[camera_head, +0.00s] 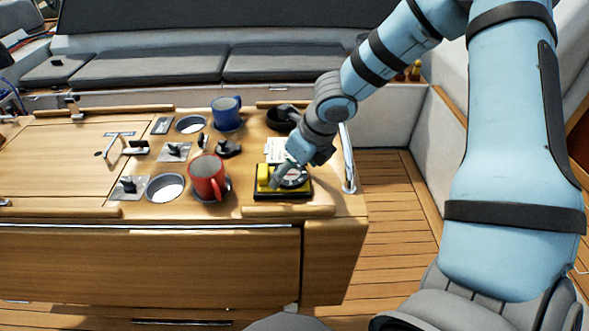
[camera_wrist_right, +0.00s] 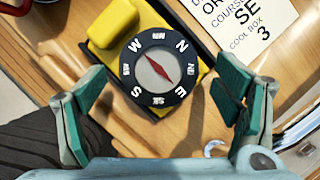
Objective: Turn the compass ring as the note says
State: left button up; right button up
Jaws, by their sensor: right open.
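The compass (camera_head: 293,176) has a black ring (camera_wrist_right: 157,100) with white letters and a pale dial with a red needle (camera_wrist_right: 158,67). In the right wrist view, N is at the ring's upper right and SE at its bottom. It sits on a black-and-yellow base (camera_wrist_right: 112,22). The note (camera_wrist_right: 245,35) beside it shows "COURSE SE" and "COOL BOX 3"; part of its top is cut off. My right gripper (camera_wrist_right: 162,92) is open, its fingers apart on either side of the compass's lower part, holding nothing. In the head view it partly hides the compass and note. My left gripper is out of view.
The wooden table (camera_head: 70,155) also holds a red mug (camera_head: 206,178) just left of the compass, a blue mug (camera_head: 227,112) farther back, round cup holders (camera_head: 166,187) and metal fittings. Low wooden rails (camera_head: 288,211) edge it. A steel handrail (camera_head: 348,165) stands at the right end.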

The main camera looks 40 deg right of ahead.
jog(key=shift+a, duration=0.1)
jog(key=c, duration=1.2)
jog(key=shift+r, duration=0.1)
jog(key=n+p, duration=0.2)
jog(key=p, duration=0.1)
jog(key=n+y+p, duration=0.1)
jog(key=p, duration=0.1)
jog(key=shift+d+r+g, duration=0.2)
jog(key=shift+r+g, duration=0.05)
jog(key=shift+g, duration=0.05)
jog(key=shift+w+d+f+n+p, duration=0.15)
jog(key=shift+n+p, duration=0.15)
jog(key=shift+n, duration=0.4)
jog(key=n+b, duration=0.1)
jog(key=b, duration=0.1)
jog(key=n+y+b, duration=0.1)
jog(key=b, duration=0.2)
jog(key=f+n+g+b, duration=0.1)
jog(key=b, duration=0.2)
jog(key=shift+n+y, duration=0.4)
jog(key=shift+r+n+b, duration=0.25)
jog(key=shift+n+b, duration=0.05)
jog(key=shift+b, duration=0.25)
jog(key=shift+r, duration=0.1)
